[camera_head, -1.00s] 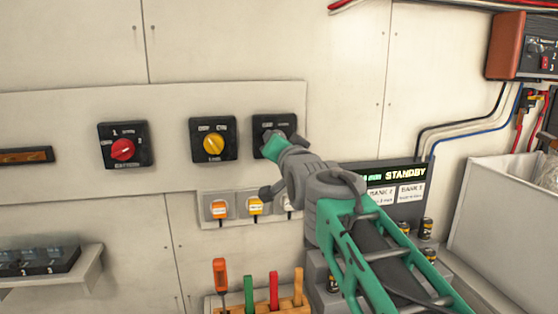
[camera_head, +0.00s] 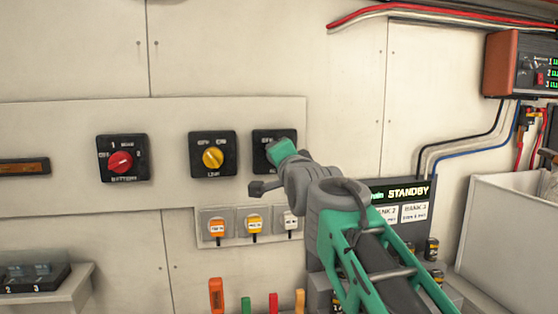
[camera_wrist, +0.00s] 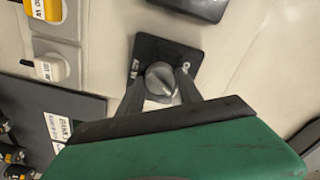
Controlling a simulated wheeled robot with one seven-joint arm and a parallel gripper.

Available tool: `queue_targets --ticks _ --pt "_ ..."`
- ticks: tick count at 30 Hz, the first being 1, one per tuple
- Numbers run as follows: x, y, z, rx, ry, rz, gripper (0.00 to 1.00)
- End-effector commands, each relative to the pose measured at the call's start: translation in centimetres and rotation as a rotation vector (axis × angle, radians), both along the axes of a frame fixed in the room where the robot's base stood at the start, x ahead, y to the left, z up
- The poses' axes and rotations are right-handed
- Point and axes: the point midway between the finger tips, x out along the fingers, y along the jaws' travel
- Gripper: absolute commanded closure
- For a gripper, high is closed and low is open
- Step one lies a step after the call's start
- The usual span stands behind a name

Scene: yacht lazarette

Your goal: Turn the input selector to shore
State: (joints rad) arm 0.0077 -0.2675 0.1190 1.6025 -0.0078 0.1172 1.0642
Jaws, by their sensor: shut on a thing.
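The input selector is the rightmost black switch plate (camera_head: 265,137) on the wall panel, mostly covered by my gripper in the head view. In the wrist view its black plate (camera_wrist: 150,50) and grey knob (camera_wrist: 161,79) show, with partly readable white labels at its sides. My gripper (camera_wrist: 160,93) is shut on the knob, one dark finger on each side of it. In the head view my gripper (camera_head: 276,153) reaches the plate from the lower right. Which label the knob points to cannot be told.
A yellow-knob switch (camera_head: 213,157) and a red-knob switch (camera_head: 121,161) sit to the left. Sockets with plugs (camera_head: 254,225) are just below. A STANDBY display (camera_head: 407,192) stands to the right. A white bin (camera_head: 510,225) is at far right.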

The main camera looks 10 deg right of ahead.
Motion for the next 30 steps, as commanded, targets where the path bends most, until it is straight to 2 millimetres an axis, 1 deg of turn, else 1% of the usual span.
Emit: queue_targets --ticks 6,7,15,23,26,30 --pt "0.0 0.0 0.2 0.0 -0.004 0.0 0.98" --pt "0.0 0.0 0.2 0.0 -0.004 0.0 0.57" --pt "0.0 0.0 0.1 -0.001 -0.001 0.0 0.36" --pt "-0.3 0.0 0.0 -0.001 -0.002 0.0 0.36" --pt "-1.5 0.0 0.0 -0.001 -0.004 0.0 0.36" --pt "-4.5 0.0 -0.1 -0.001 -0.005 -0.001 0.36"
